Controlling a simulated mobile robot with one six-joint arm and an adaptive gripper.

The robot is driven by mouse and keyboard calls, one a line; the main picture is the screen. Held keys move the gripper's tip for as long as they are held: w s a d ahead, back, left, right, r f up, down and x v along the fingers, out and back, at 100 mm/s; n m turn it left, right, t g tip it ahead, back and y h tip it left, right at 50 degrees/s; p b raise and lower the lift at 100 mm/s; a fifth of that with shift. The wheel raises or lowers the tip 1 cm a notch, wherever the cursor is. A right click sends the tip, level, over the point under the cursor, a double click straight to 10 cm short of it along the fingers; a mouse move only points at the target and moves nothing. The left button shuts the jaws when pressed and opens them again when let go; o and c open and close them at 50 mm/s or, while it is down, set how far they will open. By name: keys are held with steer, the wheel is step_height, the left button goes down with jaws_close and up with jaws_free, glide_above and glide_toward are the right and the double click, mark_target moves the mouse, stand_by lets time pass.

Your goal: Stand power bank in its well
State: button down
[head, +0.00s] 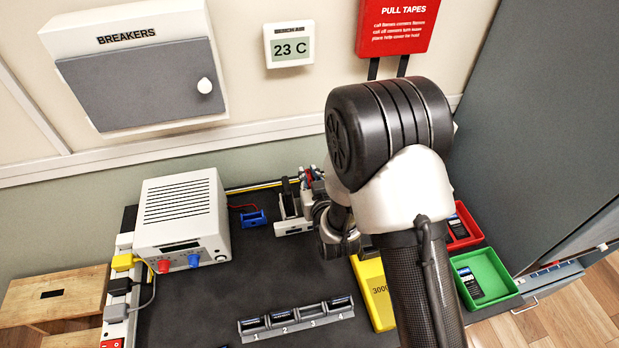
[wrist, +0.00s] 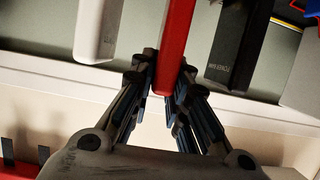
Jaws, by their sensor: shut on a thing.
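My gripper (wrist: 164,78) is shut on a narrow red slab (wrist: 175,40), which stands out between its fingertips in the wrist view. I cannot tell from its visible edge whether this is the power bank. A black slab (wrist: 232,50) with small pale lettering, too small to read surely, is to its right, apart from the fingers. A white piece (wrist: 97,25) is to its left. In the head view my gripper is by a pale rack (head: 292,227) at the back of the bench, largely hidden by my arm. The inside of any well there is hidden.
A numbered grey holder (head: 297,320) with dark items is at the front of the dark bench (head: 215,290). A white supply box (head: 182,213) stands left. A yellow bin (head: 373,292), a red tray (head: 466,238) and a green tray (head: 499,284) are right.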

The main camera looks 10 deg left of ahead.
steer(key=shift+f+b, duration=0.65)
steer(key=shift+b, duration=0.2)
stand_by(0.6)
steer(key=c, duration=1.5)
jaws_free()
steer(key=shift+o, duration=0.2)
steer(key=v, duration=0.8)
steer(key=s+d+r+m+g+h, duration=0.3)
steer(key=d+r+h, duration=0.1)
steer(key=d+r, duration=0.85)
steer(key=s+d+r+g, duration=0.1)
steer(key=s+d+r, duration=0.1)
steer(key=s, duration=0.5)
steer(key=s+d+r+m+g+h, duration=0.1)
steer(key=s+d+g, duration=0.1)
steer(key=s+d, duration=0.3)
steer(key=s+d+r+m+g+h, duration=0.1)
steer(key=s+d+r+g, duration=0.1)
steer(key=s, duration=0.7)
steer(key=shift+d+r, duration=0.35)
steer(key=shift+d, duration=0.55)
